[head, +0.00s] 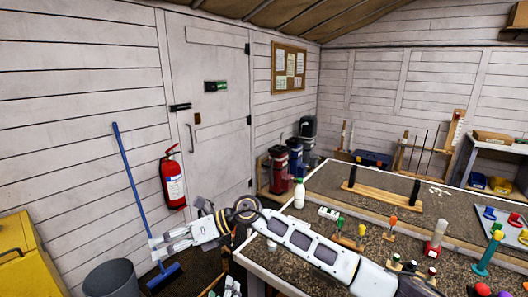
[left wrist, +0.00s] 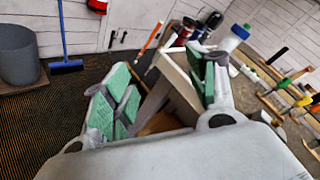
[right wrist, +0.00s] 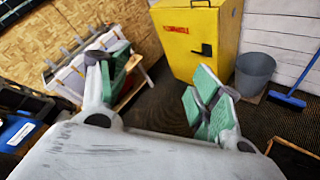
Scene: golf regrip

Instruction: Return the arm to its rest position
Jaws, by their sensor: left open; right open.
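My right arm reaches from the lower right across the bench's front left corner in the head view. Its right gripper (head: 156,249) hangs past the bench's left end, over the floor. In the right wrist view the right gripper (right wrist: 157,72) has its green-padded fingers spread with nothing between them. In the left wrist view the left gripper (left wrist: 158,72) is also spread and empty, with the bench corner beyond its fingers. In the head view only a small part of what looks like the left gripper (head: 230,286) shows at the bottom edge, below the right arm.
The bench (head: 265,262) carries a white bottle (head: 299,194), a wooden rack (head: 382,199) and several small coloured tools. Near the right gripper stand a grey bin (head: 110,279), a blue broom (head: 137,190), a yellow cabinet (head: 25,260) and a wall-mounted fire extinguisher (head: 173,183).

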